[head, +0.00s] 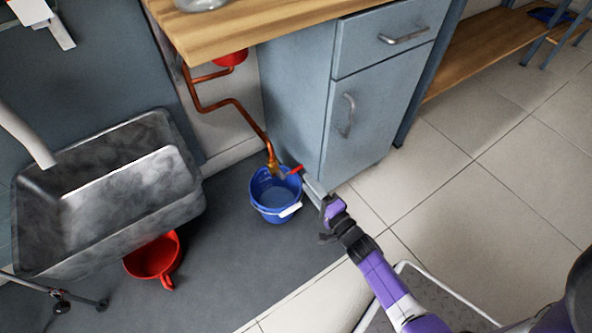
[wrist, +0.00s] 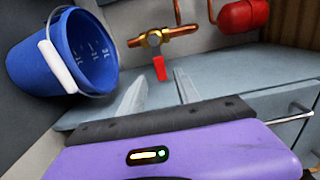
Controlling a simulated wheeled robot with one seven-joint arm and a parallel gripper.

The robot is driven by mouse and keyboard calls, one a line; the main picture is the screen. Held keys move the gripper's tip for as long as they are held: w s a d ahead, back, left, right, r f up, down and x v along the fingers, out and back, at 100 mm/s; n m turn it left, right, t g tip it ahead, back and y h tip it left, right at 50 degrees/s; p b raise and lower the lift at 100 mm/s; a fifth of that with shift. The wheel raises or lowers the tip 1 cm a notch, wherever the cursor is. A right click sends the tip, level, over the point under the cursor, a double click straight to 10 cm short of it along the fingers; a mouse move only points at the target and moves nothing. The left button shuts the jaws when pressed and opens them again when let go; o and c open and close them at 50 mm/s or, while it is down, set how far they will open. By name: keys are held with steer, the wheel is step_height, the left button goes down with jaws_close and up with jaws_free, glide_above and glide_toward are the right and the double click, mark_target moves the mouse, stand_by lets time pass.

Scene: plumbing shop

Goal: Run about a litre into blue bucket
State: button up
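The blue bucket (head: 268,209) stands on the dark mat under the copper pipe's end, its white handle grip at the front. In the wrist view the bucket (wrist: 42,62) is at upper left, with pale marks on its inner wall. A brass tap (head: 272,160) with a red lever (head: 296,169) sits above the bucket. In the wrist view the lever (wrist: 159,68) points toward me from the tap (wrist: 152,39). My gripper (head: 307,181) is open, its fingertips (wrist: 160,78) close to the lever on either side. I cannot tell whether they touch it. No water stream is visible.
A blue-grey cabinet (head: 290,100) stands right behind the tap. A metal sink (head: 120,235) is at left, with a red funnel-like vessel (head: 152,262) under it. A wooden worktop (head: 260,25) overhangs the pipe. Tiled floor (head: 480,200) at right is clear.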

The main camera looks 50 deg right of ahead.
mark_target(297, 170)
steer(key=b+x, duration=0.2)
steer(key=x, duration=0.4)
steer(key=shift+f, duration=0.2)
steer(key=shift+w+d+r+b, duration=0.15)
steer(key=shift+w+b, duration=0.2)
steer(key=shift+w, duration=0.25)
jaws_close()
stand_by(0.7)
